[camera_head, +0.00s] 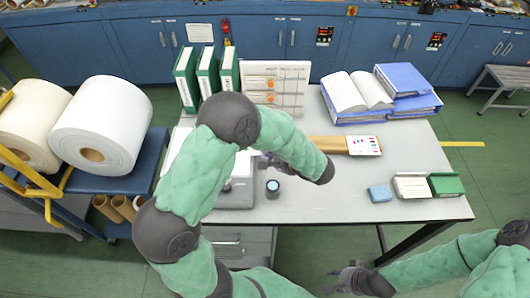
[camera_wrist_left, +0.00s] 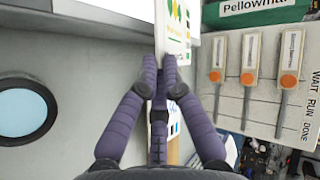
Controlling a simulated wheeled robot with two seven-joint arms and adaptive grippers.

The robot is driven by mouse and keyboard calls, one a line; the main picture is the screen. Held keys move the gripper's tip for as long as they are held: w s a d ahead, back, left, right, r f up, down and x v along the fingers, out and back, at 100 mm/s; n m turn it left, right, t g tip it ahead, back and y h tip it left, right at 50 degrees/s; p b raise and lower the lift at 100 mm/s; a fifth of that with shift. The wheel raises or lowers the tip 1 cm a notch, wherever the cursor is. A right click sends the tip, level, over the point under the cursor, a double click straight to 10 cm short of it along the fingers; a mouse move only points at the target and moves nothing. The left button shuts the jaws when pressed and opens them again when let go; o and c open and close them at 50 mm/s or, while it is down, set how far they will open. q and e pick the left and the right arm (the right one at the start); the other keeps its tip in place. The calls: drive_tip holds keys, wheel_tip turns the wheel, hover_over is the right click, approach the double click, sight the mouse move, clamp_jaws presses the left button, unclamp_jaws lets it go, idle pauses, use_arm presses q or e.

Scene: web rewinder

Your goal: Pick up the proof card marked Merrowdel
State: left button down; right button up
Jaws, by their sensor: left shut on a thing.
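My left gripper (camera_wrist_left: 160,72) is shut on a white card (camera_wrist_left: 174,30) with a yellow and green mark, held upright between the fingers in the left wrist view. I cannot read its print. In the head view my left gripper (camera_head: 264,160) is mostly hidden behind my own arm, and I cannot make out the card there. Another white card (camera_head: 364,146) with coloured marks lies on the table at the end of a tan strip. My right gripper (camera_head: 346,277) is low in the head view, in front of the table; its finger gap is unclear.
Green-and-white binders (camera_head: 207,73) and a board with orange knobs (camera_head: 274,84) stand at the table's back. Blue binders (camera_head: 405,80) and an open book (camera_head: 357,92) lie back right. A blue block (camera_head: 380,193) and a green box (camera_head: 445,184) sit front right. White rolls (camera_head: 101,122) stand left.

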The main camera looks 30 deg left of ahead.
use_arm(q)
drive_tip(key=d+f+p+v, duration=0.1)
drive_tip(key=f+v, duration=0.1)
drive_tip(key=v, duration=1.1)
drive_tip(key=shift+s+d, duration=0.2)
drive_tip(key=shift+s, duration=0.05)
drive_tip(key=shift+f, duration=0.1)
